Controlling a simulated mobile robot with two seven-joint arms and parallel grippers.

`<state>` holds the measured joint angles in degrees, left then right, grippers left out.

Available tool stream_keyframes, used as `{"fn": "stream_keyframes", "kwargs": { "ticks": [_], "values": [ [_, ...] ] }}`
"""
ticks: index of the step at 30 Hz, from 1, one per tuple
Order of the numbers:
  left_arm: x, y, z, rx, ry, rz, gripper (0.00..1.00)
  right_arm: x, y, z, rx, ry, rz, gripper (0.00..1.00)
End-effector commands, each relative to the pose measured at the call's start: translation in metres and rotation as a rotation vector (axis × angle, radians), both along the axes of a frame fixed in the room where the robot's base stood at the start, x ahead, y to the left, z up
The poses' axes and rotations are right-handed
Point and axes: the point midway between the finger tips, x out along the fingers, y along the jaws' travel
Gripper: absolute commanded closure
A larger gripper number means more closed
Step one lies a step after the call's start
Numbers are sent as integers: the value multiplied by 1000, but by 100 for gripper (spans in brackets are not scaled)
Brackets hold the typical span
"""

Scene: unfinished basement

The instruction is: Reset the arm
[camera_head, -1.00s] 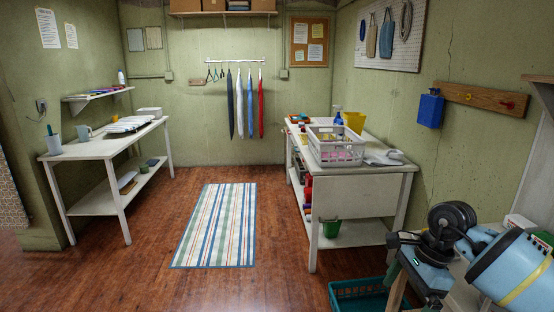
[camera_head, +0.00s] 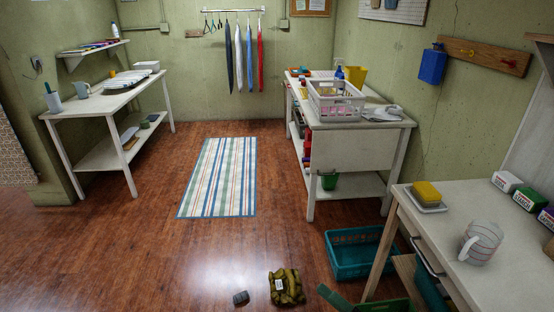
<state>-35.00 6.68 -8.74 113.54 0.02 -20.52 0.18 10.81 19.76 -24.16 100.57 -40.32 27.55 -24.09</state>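Neither of my grippers shows in the head view, and no part of my arms is in the picture. Whether the grippers are open or shut is hidden. The place at the lower right where an arm was seen is now an open view of a white table (camera_head: 500,262).
A teal crate (camera_head: 362,253) stands on the floor beside the near table. A camouflage-coloured bundle (camera_head: 286,286) and a small dark object (camera_head: 240,298) lie on the floor. A striped rug (camera_head: 219,178) lies between two white workbenches. The wooden floor at left is clear.

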Motion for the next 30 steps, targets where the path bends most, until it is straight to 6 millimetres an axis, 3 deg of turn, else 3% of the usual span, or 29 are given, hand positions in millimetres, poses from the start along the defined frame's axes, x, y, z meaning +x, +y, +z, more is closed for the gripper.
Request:
{"fn": "stream_keyframes", "kwargs": {
  "ticks": [5,8,15,18,21,24,30],
  "values": [
    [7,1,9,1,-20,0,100,-31,-39,-51,267,433,-242,0],
    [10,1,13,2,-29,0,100,-60,-62,-86,409,675,-379,0],
    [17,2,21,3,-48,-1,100,-163,-104,-165,715,1214,-705,0],
    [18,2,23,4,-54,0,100,-202,-112,-184,801,1366,-804,0],
    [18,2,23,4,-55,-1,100,-228,-117,-195,853,1460,-870,0],
    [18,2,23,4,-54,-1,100,-241,-118,-199,880,1506,-900,0],
    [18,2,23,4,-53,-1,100,-244,-118,-200,887,1517,-907,0]
  ]
}}
